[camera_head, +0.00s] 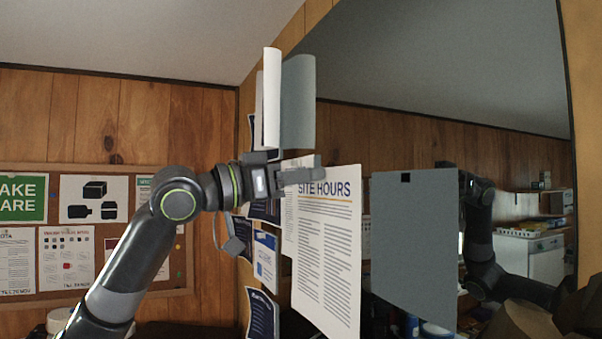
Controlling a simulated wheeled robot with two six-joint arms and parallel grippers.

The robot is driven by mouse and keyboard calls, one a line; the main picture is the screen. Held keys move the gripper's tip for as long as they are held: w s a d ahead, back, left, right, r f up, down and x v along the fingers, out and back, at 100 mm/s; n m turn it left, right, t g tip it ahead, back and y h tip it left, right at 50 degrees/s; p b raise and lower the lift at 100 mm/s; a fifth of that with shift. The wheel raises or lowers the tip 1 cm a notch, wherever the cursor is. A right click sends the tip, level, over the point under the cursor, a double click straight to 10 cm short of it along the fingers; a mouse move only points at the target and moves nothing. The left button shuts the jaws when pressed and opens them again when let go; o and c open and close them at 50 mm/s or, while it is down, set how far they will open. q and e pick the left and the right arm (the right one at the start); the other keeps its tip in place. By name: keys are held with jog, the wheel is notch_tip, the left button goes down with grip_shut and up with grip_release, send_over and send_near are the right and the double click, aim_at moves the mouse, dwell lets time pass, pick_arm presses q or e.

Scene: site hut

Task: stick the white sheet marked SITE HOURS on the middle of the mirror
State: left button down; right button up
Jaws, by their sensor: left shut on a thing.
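The white SITE HOURS sheet (328,255) hangs upright, its printed face towards me. My left gripper (300,175) is shut on its top edge, near the left of the heading. The large mirror (450,70) fills the right side of the head view. The sheet's grey back (415,250) shows in the mirror, with a clear gap between sheet and reflection, so the sheet is apart from the glass. My arm is also reflected at the right. The sheet covers part of the mirror's lower left. My right gripper is not in view.
A curled white paper (271,100) stands out near the mirror's upper left edge. Several notices, such as a blue and white one (265,260), hang on the wall behind the gripper. A cork board (180,282) with posters is at the left.

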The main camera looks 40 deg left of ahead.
aim_at(328, 174)
pick_arm(q)
jog(key=p+x, duration=0.3)
jog(key=x, duration=0.1)
jog(key=shift+w+d+f, duration=0.15)
jog(key=shift+w, duration=0.05)
jog(key=shift+p+x, duration=0.6)
jog(key=shift+x, duration=0.6)
jog(key=shift+w+d+f, duration=0.1)
jog(key=shift+w+f, duration=0.2)
jog(key=shift+f, duration=0.1)
jog(key=shift+s+r, duration=0.15)
jog(key=shift+p, duration=0.3)
jog(key=shift+w+p, duration=0.25)
jog(key=shift+p, duration=0.1)
jog(key=shift+w+d+p, duration=0.4)
jog(key=shift+w+p, duration=0.2)
dwell(0.8)
